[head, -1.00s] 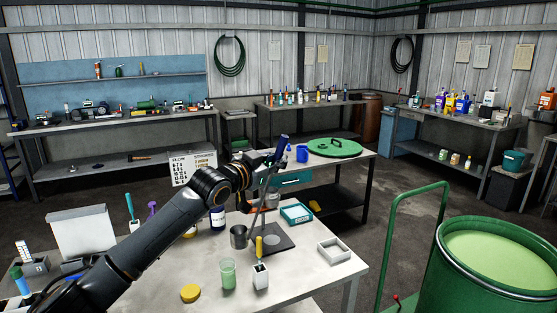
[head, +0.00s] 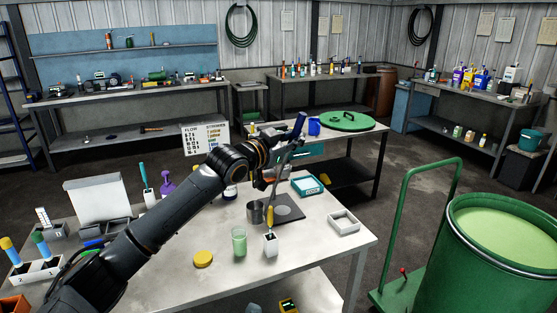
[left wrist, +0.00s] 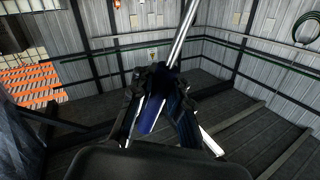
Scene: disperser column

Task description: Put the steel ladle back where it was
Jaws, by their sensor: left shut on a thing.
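My left gripper (head: 290,150) is shut on the steel ladle. The ladle's blue handle end (head: 300,122) sticks up above the fingers, and its thin shaft slopes down to a steel cup (head: 255,213). The cup is over the workbench (head: 320,255), left of a dark square mat (head: 289,212); I cannot tell whether it touches the top. In the left wrist view the gripper (left wrist: 160,78) holds the blue handle (left wrist: 152,115), and the bright steel shaft (left wrist: 184,32) runs up. My right gripper is not in view.
Near the cup stand a glass of green liquid (head: 239,242), a white holder (head: 270,245) with a yellow-handled tool, a yellow lid (head: 203,258), a teal tray (head: 309,186) and a grey tray (head: 344,222). A green drum (head: 480,265) stands at the right.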

